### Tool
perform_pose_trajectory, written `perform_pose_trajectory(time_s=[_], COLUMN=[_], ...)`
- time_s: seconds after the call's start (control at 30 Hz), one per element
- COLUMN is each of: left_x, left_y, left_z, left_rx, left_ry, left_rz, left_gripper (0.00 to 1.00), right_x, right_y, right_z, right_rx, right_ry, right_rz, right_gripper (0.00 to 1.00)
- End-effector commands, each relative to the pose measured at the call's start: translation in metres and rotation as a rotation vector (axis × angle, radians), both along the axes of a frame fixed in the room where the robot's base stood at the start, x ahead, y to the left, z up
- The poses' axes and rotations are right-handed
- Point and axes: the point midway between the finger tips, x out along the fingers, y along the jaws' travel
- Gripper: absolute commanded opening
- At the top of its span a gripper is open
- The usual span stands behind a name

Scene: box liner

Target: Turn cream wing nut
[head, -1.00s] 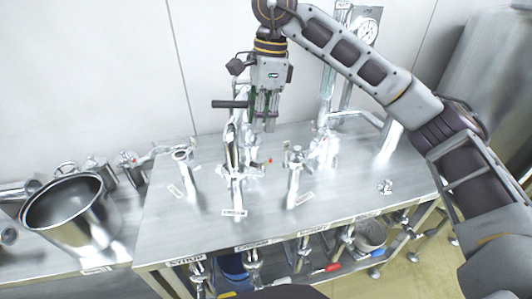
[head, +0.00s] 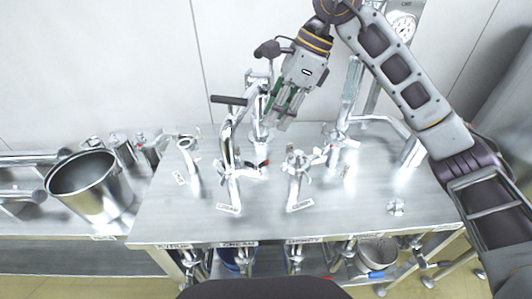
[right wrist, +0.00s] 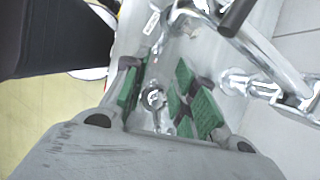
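The cream fitting (head: 229,165) is a chrome upright with a black-handled lever, standing behind a small label on the steel table. A small chrome winged piece with a red spot (head: 252,166) sits at its right side; it may be the cream wing nut, but it is too small to tell. My right gripper (head: 280,110) is above and behind this piece, apart from it, with green-padded fingers pointing down and empty. In the right wrist view its pads (right wrist: 160,95) stand apart, with a round-topped chrome part (right wrist: 153,98) visible between them, lower down. My left gripper is not in view.
Another chrome upright (head: 298,178) with a winged top stands to the right, and one (head: 188,152) to the left. A steel pot (head: 92,190) is at far left. A loose chrome piece (head: 396,207) lies at right. The table's front right is mostly clear.

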Motion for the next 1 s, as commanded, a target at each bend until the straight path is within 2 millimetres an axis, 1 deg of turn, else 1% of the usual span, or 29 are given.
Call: perform_pose_trajectory(time_s=[0.17,0.4,0.57,0.77,1.0], left_x=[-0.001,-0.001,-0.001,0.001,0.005], left_y=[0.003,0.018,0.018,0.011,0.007], left_z=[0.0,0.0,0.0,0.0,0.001], left_rx=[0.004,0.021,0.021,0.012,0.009], left_ry=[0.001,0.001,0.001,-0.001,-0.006], left_rz=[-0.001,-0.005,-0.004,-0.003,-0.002], left_gripper=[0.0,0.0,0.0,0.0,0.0], right_x=[-0.001,-0.001,-0.001,-0.001,0.0], right_y=[0.001,0.001,0.002,0.007,0.018], right_z=[0.001,0.001,-0.002,-0.015,-0.041], right_rx=[0.009,0.008,0.008,0.008,0.007], right_ry=[0.001,0.001,0.002,0.003,0.003], right_rz=[-0.002,-0.002,-0.001,-0.001,-0.001], right_gripper=[0.28,0.28,0.28,0.28,0.28])
